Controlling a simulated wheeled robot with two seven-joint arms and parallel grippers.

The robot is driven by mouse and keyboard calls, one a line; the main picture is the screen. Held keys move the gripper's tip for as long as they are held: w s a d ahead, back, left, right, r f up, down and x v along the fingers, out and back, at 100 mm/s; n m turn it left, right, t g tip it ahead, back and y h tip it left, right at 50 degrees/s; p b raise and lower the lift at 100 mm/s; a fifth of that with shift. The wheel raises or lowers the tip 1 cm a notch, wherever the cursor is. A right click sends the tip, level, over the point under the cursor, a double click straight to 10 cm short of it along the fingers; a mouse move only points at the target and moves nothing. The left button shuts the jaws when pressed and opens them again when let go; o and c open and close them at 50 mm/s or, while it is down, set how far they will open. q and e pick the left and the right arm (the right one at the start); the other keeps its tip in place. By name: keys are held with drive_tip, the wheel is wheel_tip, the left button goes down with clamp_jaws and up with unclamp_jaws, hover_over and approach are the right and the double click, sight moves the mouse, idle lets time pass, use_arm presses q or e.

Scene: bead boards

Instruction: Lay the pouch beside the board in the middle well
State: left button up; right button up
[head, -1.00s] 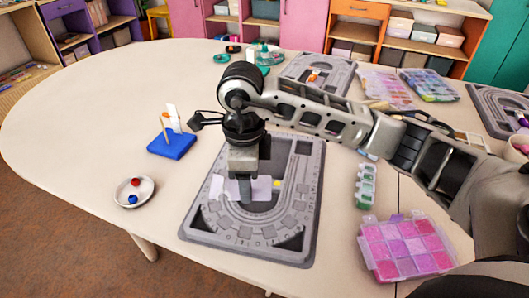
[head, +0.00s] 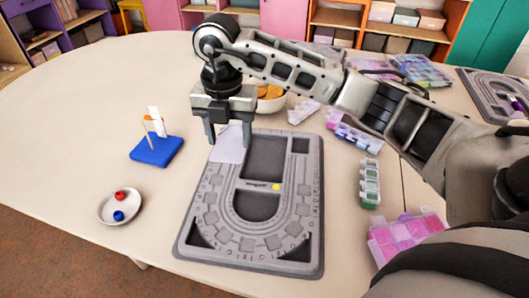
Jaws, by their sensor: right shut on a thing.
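The grey bead board (head: 205,222) lies on the table in front of me, with a sunken middle well (head: 257,205) inside its curved tracks. A small yellow piece (head: 276,187) sits at the well's upper right. My right gripper (head: 229,142) points down at the board's far left corner. Its fingers are spread to the width of a pale lavender pouch (head: 228,150) and are shut on it. The pouch overlaps the board's upper left edge in the picture; I cannot tell whether it touches anything below. My left gripper is not in view.
A blue stand (head: 157,152) with pegs and a white card is left of the pouch. A dish (head: 104,212) with a red and a blue bead stands nearer. Bead boxes (head: 385,243) and a green-lidded strip (head: 370,185) lie right. Table at far left is clear.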

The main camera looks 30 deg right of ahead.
drive_tip(key=d+f, duration=0.2)
drive_tip(key=d, duration=0.3)
hover_over(265, 163)
drive_tip(key=a, duration=0.1)
wheel_tip(265, 163, down, 4)
drive_tip(key=shift+a+f, duration=0.1)
drive_tip(key=shift+d+f, duration=0.55)
drive_tip(key=shift+f, duration=0.1)
drive_tip(key=shift+d+f, duration=0.1)
drive_tip(key=shift+f, duration=1.55)
drive_tip(key=shift+f, duration=0.2)
drive_tip(key=o, duration=0.7)
